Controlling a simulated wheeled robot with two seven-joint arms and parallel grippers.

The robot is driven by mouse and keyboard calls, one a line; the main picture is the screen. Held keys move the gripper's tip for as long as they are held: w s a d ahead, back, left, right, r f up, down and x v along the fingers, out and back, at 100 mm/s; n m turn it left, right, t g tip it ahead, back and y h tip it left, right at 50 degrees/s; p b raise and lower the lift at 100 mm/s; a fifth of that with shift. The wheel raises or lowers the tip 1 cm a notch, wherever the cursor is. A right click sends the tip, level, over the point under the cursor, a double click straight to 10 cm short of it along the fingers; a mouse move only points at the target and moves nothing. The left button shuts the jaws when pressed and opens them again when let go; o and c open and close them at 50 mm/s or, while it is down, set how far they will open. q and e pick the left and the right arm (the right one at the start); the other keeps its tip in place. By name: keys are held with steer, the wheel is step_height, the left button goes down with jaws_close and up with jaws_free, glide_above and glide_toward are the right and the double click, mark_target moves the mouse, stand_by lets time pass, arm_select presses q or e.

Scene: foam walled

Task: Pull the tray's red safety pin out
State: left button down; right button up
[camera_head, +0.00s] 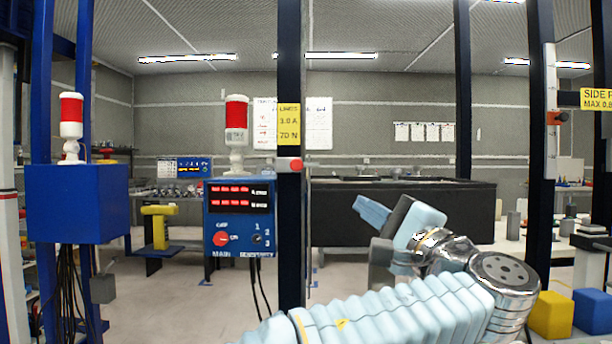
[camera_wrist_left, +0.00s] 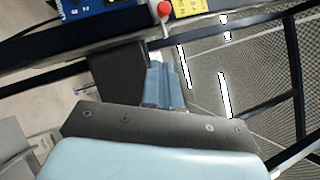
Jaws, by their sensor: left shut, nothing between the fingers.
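My left gripper (camera_head: 372,212) is raised in the middle right of the head view, its blue fingers pointing up and left. The fingers are shut with nothing between them; they also show in the left wrist view (camera_wrist_left: 160,86). I cannot make out a tray or its red safety pin in either view. A round red knob (camera_head: 296,165) sits on the dark upright post, left of and above the fingers and apart from them. It also shows at the top of the left wrist view (camera_wrist_left: 164,8). My right gripper is not in view.
A blue control box (camera_head: 239,240) with red displays stands left of the post (camera_head: 291,270). Another blue box (camera_head: 78,203) with a red lamp is further left. A dark bench (camera_head: 400,190) is behind. Yellow (camera_head: 550,315) and blue (camera_head: 592,311) blocks are at lower right.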

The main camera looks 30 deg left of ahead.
arm_select(q)
steer(key=shift+a, duration=0.1)
steer(key=p, duration=0.2)
glide_toward(305, 165)
steer(key=w, duration=0.2)
steer(key=a, duration=0.1)
steer(key=s+a, duration=0.1)
steer(key=a+r, duration=0.1)
steer(key=shift+s+a+r, duration=0.15)
steer(key=shift+s+a, duration=0.05)
steer(key=shift+a, duration=0.15)
steer(key=s+a, duration=0.1)
steer(key=s+a+b, duration=0.1)
steer(key=a, duration=0.1)
steer(key=shift+s+a, duration=0.1)
steer(key=shift+a, duration=0.15)
